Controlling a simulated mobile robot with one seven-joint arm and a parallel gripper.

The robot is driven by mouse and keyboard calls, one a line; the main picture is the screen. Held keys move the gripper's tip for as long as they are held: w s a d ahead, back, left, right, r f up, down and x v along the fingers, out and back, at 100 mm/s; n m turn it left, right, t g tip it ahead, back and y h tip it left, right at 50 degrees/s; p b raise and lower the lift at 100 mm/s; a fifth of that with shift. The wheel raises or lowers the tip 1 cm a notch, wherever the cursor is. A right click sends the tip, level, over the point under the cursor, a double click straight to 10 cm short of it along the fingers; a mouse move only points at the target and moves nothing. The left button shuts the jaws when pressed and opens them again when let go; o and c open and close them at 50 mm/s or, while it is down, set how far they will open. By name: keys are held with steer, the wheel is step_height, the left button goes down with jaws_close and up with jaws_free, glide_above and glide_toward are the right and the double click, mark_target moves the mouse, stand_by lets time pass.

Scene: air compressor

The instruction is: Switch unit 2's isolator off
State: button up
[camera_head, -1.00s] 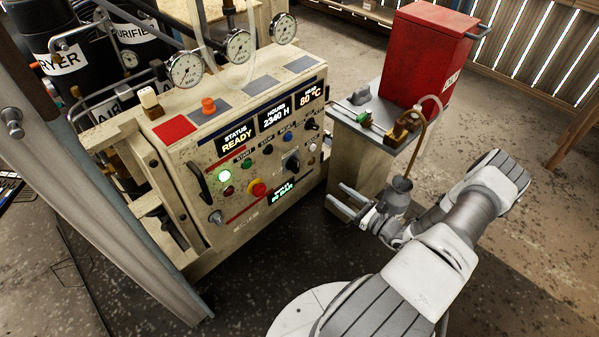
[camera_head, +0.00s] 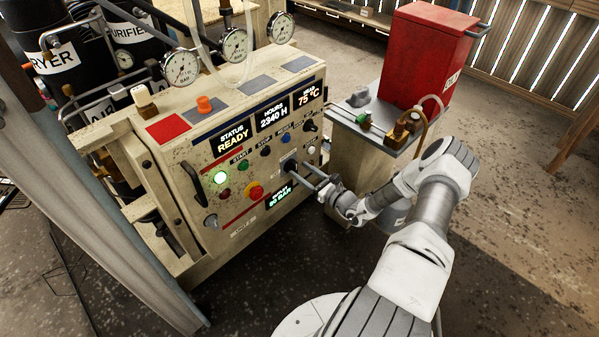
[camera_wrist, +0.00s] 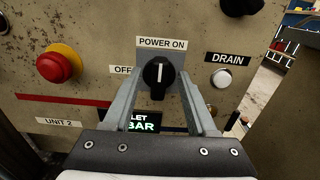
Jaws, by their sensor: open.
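The isolator is a black rotary knob (camera_wrist: 158,73) on a grey plate, and its white pointer line stands upright toward the POWER ON label (camera_wrist: 161,43). An OFF label (camera_wrist: 122,70) sits to its left, partly hidden by a finger. The UNIT 2 label (camera_wrist: 58,122) is at the lower left of the panel. My gripper (camera_wrist: 160,88) is open, with one finger on each side of the knob. I cannot tell if the fingers touch it. In the head view my gripper (camera_head: 305,176) reaches the panel at the knob (camera_head: 289,167), which is partly hidden.
A red-and-yellow emergency button (camera_wrist: 58,63) is left of the knob. A white DRAIN button (camera_wrist: 221,78) is close on the right. The outlet display (camera_wrist: 142,122) is just below, partly covered by my gripper. A side table with a red box (camera_head: 430,55) stands at the right.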

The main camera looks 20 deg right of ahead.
steer(key=shift+x, duration=0.8)
jaws_close()
